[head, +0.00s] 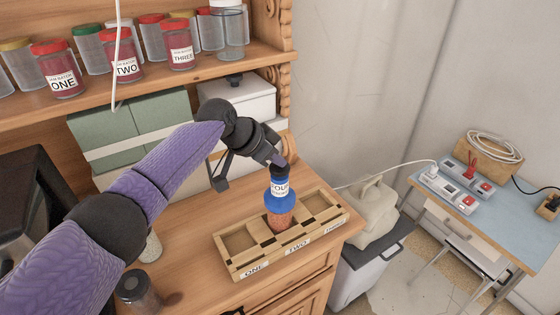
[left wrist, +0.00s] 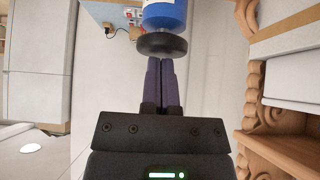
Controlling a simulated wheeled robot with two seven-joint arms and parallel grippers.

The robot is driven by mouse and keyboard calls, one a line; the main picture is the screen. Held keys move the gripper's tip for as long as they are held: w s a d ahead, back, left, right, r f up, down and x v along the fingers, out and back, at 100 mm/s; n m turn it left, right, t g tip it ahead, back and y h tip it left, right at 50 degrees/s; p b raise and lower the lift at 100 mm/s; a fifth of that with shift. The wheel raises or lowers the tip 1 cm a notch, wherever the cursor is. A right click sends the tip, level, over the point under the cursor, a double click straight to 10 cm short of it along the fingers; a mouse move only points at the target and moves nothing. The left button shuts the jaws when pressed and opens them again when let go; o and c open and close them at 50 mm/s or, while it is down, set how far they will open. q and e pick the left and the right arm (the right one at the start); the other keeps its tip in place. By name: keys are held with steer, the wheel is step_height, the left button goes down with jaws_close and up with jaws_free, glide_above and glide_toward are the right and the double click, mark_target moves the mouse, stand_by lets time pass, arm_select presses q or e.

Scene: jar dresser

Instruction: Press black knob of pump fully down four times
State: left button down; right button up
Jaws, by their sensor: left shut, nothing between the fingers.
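The blue pump (head: 280,190) has a white label that reads FOUR on its first line. It stands upright on a jar with orange-red contents (head: 281,218) in the wooden rack (head: 238,268). Its round black knob (left wrist: 162,44) shows in the left wrist view, just beyond my fingertips, with the blue pump body (left wrist: 165,14) past it. My left gripper (head: 278,160) is shut and empty, right at the top of the pump. The fingers (left wrist: 160,62) meet the knob's edge in the picture; I cannot tell whether they touch it. My right gripper is out of view.
The rack has open compartments and labels ONE and TWO. Lidded jars (head: 63,72) line the shelf above. Green boxes (head: 150,112) and a white lidded box (head: 240,95) stand behind. A dark-lidded jar (head: 137,290) stands at the front left. A white cable (head: 117,60) hangs at upper left.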

mark_target(276, 167)
arm_select(q)
steer(key=shift+r+p, duration=1.6)
steer(key=shift+r, duration=0.2)
steer(key=shift+f, duration=0.2)
steer(key=shift+f+b, duration=1.35)
steer(key=shift+f, duration=0.3)
steer(key=shift+r+p, duration=1.7)
steer(key=shift+r, duration=0.15)
steer(key=shift+f, duration=0.15)
steer(key=shift+f+b, duration=1.35)
steer(key=shift+f, duration=0.3)
steer(key=shift+r+p, duration=1.5)
steer(key=shift+r, duration=0.25)
